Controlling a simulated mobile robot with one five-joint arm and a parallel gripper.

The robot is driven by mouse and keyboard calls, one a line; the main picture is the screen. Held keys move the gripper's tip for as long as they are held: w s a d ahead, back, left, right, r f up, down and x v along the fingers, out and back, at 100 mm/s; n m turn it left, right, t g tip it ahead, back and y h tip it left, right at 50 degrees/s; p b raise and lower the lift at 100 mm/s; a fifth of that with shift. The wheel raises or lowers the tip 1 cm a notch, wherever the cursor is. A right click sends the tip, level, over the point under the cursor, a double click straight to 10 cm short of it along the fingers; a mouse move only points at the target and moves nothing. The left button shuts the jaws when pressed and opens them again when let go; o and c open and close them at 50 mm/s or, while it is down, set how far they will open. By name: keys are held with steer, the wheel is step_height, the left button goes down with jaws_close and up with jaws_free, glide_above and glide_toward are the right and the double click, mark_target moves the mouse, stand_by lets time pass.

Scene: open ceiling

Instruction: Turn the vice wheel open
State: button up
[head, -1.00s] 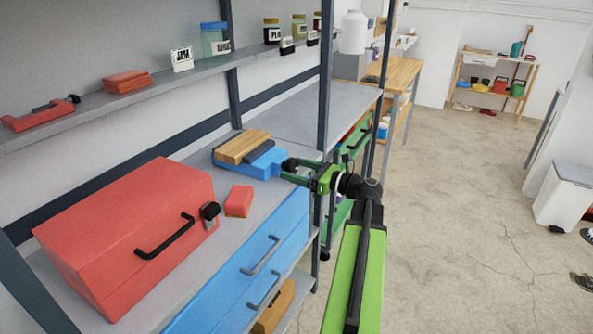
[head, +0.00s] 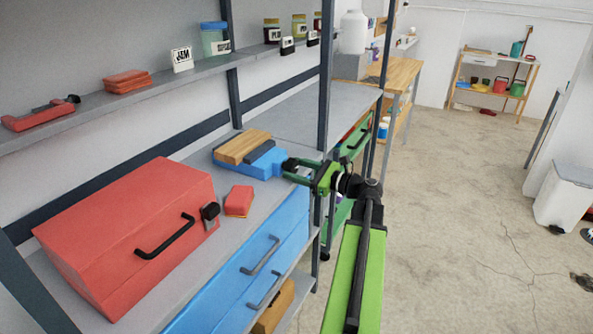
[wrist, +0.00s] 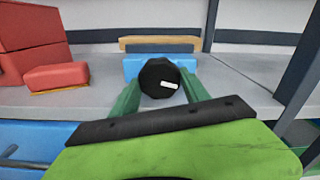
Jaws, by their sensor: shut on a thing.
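The blue vice (head: 258,163) stands on the grey shelf, with a wooden block (head: 243,146) at its jaws. Its black wheel (wrist: 160,78) faces me in the wrist view and has a white mark on its face, a little right of and below centre. My green gripper (head: 300,170) reaches the vice from the right in the head view. In the wrist view its two green fingers (wrist: 161,90) lie on the left and right sides of the wheel and are shut on it. The screw behind the wheel is hidden.
A red toolbox (head: 125,235) and a small red and yellow sponge (head: 239,201) sit on the same shelf, left of the vice. A dark shelf post (head: 324,120) rises close to my gripper on the right. The floor (head: 470,220) at the right is open.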

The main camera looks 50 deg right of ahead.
steer(key=shift+n, duration=0.3)
steer(key=o, duration=1.4)
steer(key=shift+c, duration=0.2)
steer(key=shift+s, duration=0.1)
steer(key=v, duration=1.7)
steer(key=shift+s, duration=0.15)
